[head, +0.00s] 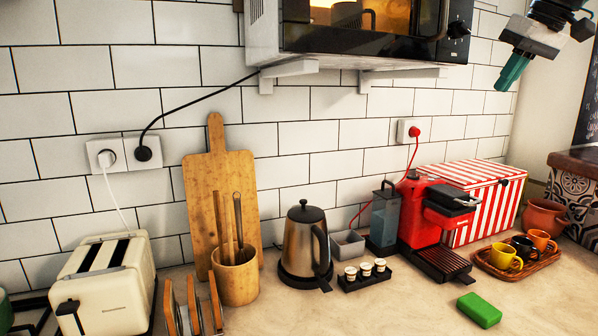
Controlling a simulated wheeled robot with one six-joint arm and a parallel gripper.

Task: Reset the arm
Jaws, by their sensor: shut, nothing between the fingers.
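My gripper (507,82) is at the upper right, high above the counter and in front of the tiled wall. Its teal fingers are together and point down and a little left. Nothing shows between them. It is apart from every object, well above the red-and-white striped box (484,205). Only the end of my arm shows; the rest is beyond the top right edge.
A microwave (360,45) on wall brackets is left of my gripper. Below stand a red coffee machine (425,215), a kettle (303,240), a tray (490,268) of cups, a toaster (105,290) and a cutting board (215,170). A green sponge (479,310) lies on the front counter.

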